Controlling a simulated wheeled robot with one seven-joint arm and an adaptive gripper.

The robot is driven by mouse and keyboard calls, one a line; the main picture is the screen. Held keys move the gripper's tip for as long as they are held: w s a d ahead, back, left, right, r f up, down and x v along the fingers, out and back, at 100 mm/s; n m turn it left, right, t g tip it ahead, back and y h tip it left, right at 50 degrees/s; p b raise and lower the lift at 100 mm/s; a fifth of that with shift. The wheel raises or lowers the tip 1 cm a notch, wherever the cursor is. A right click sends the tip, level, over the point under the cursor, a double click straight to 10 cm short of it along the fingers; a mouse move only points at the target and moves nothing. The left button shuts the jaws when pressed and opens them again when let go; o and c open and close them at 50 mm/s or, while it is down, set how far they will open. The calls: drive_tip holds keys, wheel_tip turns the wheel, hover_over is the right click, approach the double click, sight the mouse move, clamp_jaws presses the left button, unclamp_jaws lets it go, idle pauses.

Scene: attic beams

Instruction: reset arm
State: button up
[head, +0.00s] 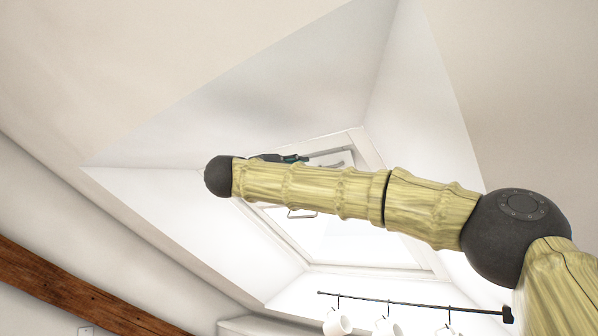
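My arm, with pale yellow-green ribbed links and dark grey round joints, stretches across the head view from the lower right to the centre left. It is raised in front of a skylight. A small dark part with a teal patch (280,158) shows just above the arm's far link, mostly hidden behind it. It may be part of my gripper, but I cannot tell for certain. No fingertips show clearly, and nothing held can be seen.
The skylight (350,247) sits in a deep white recess in the sloping ceiling. Below it, a black rail (410,303) carries white mugs (337,324) on hooks along the bottom edge. A brown wooden beam (75,295) crosses the lower left.

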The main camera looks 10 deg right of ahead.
idle(0.3)
